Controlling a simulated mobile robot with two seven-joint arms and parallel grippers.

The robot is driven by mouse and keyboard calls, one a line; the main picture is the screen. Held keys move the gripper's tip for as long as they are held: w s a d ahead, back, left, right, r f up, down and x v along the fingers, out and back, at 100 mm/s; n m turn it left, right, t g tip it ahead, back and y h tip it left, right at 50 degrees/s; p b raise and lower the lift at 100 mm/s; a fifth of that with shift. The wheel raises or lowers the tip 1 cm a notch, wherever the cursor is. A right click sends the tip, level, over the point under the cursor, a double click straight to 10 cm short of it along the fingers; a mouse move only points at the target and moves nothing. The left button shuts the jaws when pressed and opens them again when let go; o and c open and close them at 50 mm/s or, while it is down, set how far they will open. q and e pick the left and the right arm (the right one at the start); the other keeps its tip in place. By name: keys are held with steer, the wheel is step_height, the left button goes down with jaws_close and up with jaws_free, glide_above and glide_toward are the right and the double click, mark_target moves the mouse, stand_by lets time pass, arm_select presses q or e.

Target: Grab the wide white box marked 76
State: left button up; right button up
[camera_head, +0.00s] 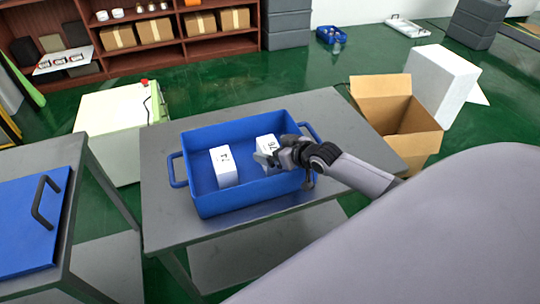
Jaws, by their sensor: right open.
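A blue tray (243,204) with side handles stands on a grey table. Two white boxes are inside it. The right box (267,142) carries a dark marking that looks like 76, partly covered by my gripper. The left box (225,167) carries a dark marking that I cannot read surely. My right gripper (265,159) reaches in from the right, over the tray, at the near side of the right box. It is open. Whether its fingers touch the box cannot be told. My left gripper is not in view.
The grey table (330,112) has free room behind the tray. An open cardboard box (412,143) and a white block (445,84) stand to the right. A blue board with a black handle (30,235) lies on another table at left.

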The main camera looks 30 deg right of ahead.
steer(key=shift+w, duration=0.1)
steer(key=shift+f, duration=0.1)
steer(key=c, duration=1.3)
